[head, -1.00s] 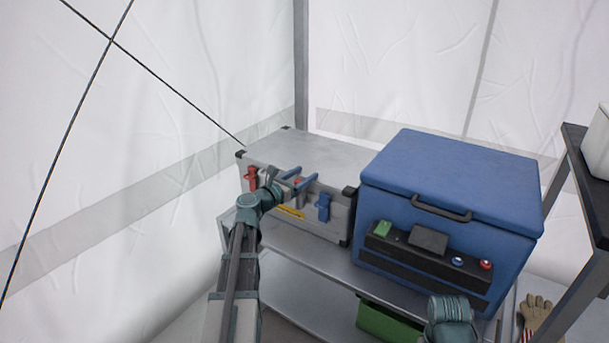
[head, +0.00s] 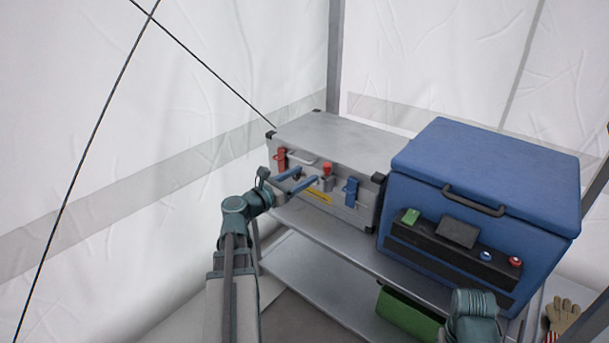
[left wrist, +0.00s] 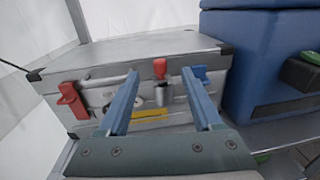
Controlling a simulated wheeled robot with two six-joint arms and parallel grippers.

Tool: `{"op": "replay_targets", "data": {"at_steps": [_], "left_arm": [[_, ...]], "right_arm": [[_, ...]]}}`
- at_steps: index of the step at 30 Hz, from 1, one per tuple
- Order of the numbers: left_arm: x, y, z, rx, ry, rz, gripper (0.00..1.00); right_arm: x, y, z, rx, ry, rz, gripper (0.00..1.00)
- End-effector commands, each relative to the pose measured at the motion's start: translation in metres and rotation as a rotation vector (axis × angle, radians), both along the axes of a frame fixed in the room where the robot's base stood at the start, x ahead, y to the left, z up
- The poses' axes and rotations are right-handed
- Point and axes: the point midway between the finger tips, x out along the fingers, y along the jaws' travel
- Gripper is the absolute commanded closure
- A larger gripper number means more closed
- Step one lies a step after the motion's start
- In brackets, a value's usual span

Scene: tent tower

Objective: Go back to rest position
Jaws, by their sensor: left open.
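My left gripper (head: 303,180) is open, its two blue fingers pointing at the front of a grey metal case (head: 345,135). The fingers (left wrist: 158,100) also show in the left wrist view, apart and with nothing held between them. The case has a red latch (head: 281,159) on its left, a blue latch (head: 351,191) on its right, and a red-topped metal lock (head: 327,176) in the middle. In the left wrist view the red-topped lock (left wrist: 160,80) appears beyond the gap between the fingers. Part of my right arm shows at the bottom right; its gripper fingers are not visible.
A blue cooler box (head: 485,180) with a black handle and control panel stands right of the case on a metal shelf (head: 330,247). A green bin (head: 408,315) is below. A glove (head: 562,314) lies at lower right. White tent walls close in at left and back.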

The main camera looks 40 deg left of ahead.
Motion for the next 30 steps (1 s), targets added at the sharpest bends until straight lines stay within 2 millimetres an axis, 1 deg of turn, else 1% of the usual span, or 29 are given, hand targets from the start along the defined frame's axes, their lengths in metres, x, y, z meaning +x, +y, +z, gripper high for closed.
{"op": "replay_targets", "data": {"at_steps": [17, 20, 23, 24, 26, 27, 29, 30], "left_arm": [[0.000, 0.000, 0.000, 0.001, 0.001, -0.001, 0.33], [0.004, -0.012, -0.005, 0.048, 0.014, -0.027, 0.33], [0.012, -0.049, -0.023, 0.211, 0.057, -0.119, 0.33], [0.015, -0.070, -0.035, 0.312, 0.080, -0.179, 0.33], [0.017, -0.107, -0.056, 0.494, 0.110, -0.290, 0.33], [0.016, -0.133, -0.072, 0.628, 0.127, -0.380, 0.33], [0.011, -0.169, -0.097, 0.838, 0.141, -0.528, 0.33], [0.004, -0.193, -0.114, 0.984, 0.141, -0.641, 0.33]], "right_arm": [[0.000, 0.000, 0.000, 0.000, 0.000, 0.000, 0.50], [0.000, 0.000, 0.000, 0.000, 0.000, 0.000, 0.50], [0.000, 0.000, 0.000, 0.000, 0.000, 0.000, 0.50], [0.000, 0.000, 0.000, 0.000, 0.000, 0.000, 0.50], [0.000, 0.000, 0.000, 0.000, 0.000, 0.000, 0.50], [0.000, 0.000, 0.000, 0.000, 0.000, 0.000, 0.50], [0.000, 0.000, 0.000, 0.000, 0.000, 0.000, 0.50], [0.000, 0.000, 0.000, 0.000, 0.000, 0.000, 0.50]]}}
